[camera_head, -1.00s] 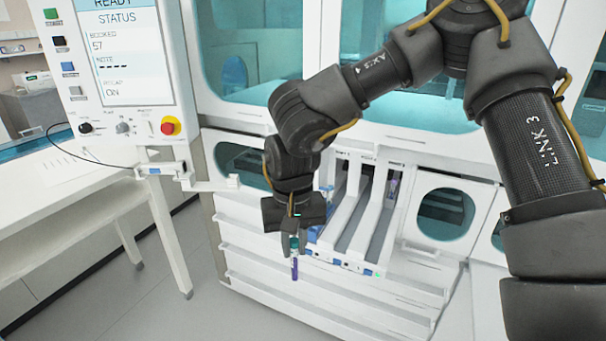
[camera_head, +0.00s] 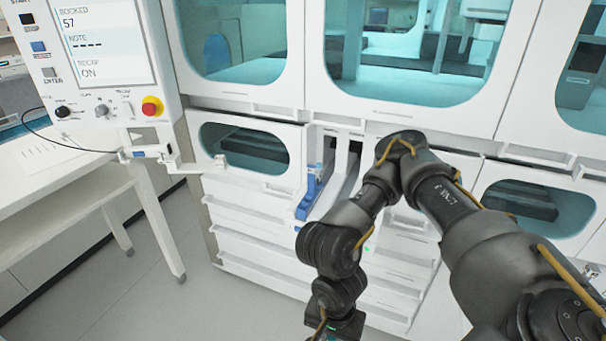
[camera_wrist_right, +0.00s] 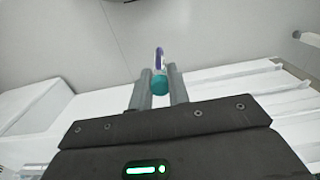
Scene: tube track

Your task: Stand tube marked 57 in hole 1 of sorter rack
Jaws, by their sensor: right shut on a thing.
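A tube (camera_wrist_right: 160,83) with a teal cap and a purple part beyond it is between the fingers of my right gripper (camera_wrist_right: 158,90) in the right wrist view. The gripper is shut on it. No number can be read on the tube. In the head view my right arm bends down to the bottom edge, and its fingertips and the tube are out of the frame. I cannot pick out the sorter rack or its hole 1 for certain in either view. My left gripper is not in view.
A control panel (camera_head: 105,45) at the upper left reads booked 57. A blue-fronted track lane (camera_head: 308,195) sits in the white machine's front, with other lanes partly behind my arm. A white table (camera_head: 60,180) stands at left, with open floor (camera_head: 150,275) between.

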